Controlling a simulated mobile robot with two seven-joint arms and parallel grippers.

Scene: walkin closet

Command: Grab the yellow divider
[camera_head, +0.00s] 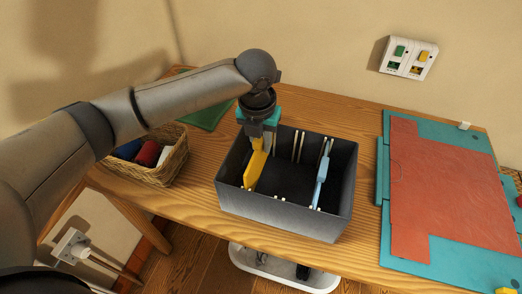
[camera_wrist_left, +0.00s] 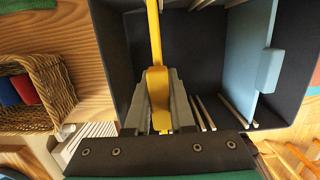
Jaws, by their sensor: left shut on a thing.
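The yellow divider (camera_head: 256,166) stands in the left part of the dark grey box (camera_head: 283,217), between thin pale slot rails. My left gripper (camera_head: 262,139) reaches down over the box from above and is shut on the top tab of the yellow divider. In the left wrist view the two grey fingers (camera_wrist_left: 160,103) press on either side of the yellow tab, and the divider's thin edge (camera_wrist_left: 153,32) runs away from it. The lower part of the divider is hidden in the box. My right gripper is not in view.
A light blue divider (camera_head: 321,180) stands in the box's right part. A wicker basket (camera_head: 166,172) with rolled cloths is to the left. A teal board with a red sheet (camera_head: 425,190) lies to the right. A white switch panel (camera_head: 408,58) is on the wall.

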